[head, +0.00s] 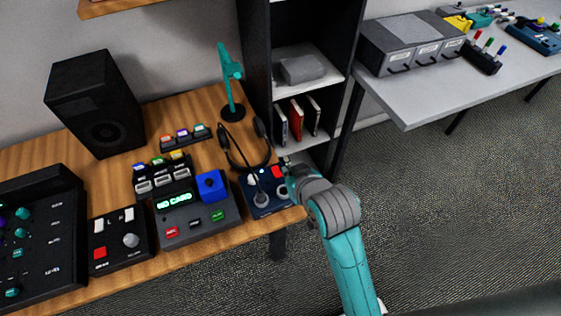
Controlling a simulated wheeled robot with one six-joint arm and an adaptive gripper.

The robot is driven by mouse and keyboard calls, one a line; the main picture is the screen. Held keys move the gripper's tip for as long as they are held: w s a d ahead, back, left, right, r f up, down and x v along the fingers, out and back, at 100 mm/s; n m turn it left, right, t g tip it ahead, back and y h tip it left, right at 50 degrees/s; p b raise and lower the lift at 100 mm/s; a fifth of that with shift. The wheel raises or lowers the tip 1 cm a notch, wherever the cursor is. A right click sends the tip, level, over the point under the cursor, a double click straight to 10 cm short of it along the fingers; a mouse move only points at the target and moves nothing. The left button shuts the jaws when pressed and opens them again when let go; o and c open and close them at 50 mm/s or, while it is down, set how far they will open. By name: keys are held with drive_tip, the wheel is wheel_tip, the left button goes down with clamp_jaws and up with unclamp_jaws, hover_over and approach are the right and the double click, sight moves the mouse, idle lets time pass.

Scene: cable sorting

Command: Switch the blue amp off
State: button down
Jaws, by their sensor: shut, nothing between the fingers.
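The blue amp (265,208) is a small dark blue box at the right front corner of the wooden desk. A red switch (277,171) and grey round knobs show on its top. My gripper (287,166) is at the amp's right back side, close to the red switch. Its fingers are small and partly hidden by the wrist, and it looks shut and empty. I cannot tell whether the fingers touch the switch, or which way the switch is set. The wrist hides part of the amp's right edge.
A dark headset (263,155) lies behind the amp with its cable over it. A grey card device (201,224) with a blue block stands left of the amp. A teal stand (232,85), a black speaker (95,105) and a shelf (318,77) are behind. Right of the desk is open floor.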

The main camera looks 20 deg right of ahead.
hover_over(275, 169)
drive_tip(key=s, duration=0.2)
wheel_tip(275, 169, down, 6)
drive_tip(key=shift+f, duration=0.1)
wheel_tip(275, 169, down, 3)
drive_tip(key=shift+w+f, duration=0.1)
drive_tip(key=shift+w, duration=0.05)
drive_tip(key=shift+f, duration=0.35)
drive_tip(key=shift+w+f, duration=0.1)
drive_tip(key=shift+f, duration=0.15)
drive_tip(key=shift+w+r, duration=0.25)
drive_tip(key=shift+w, duration=0.55)
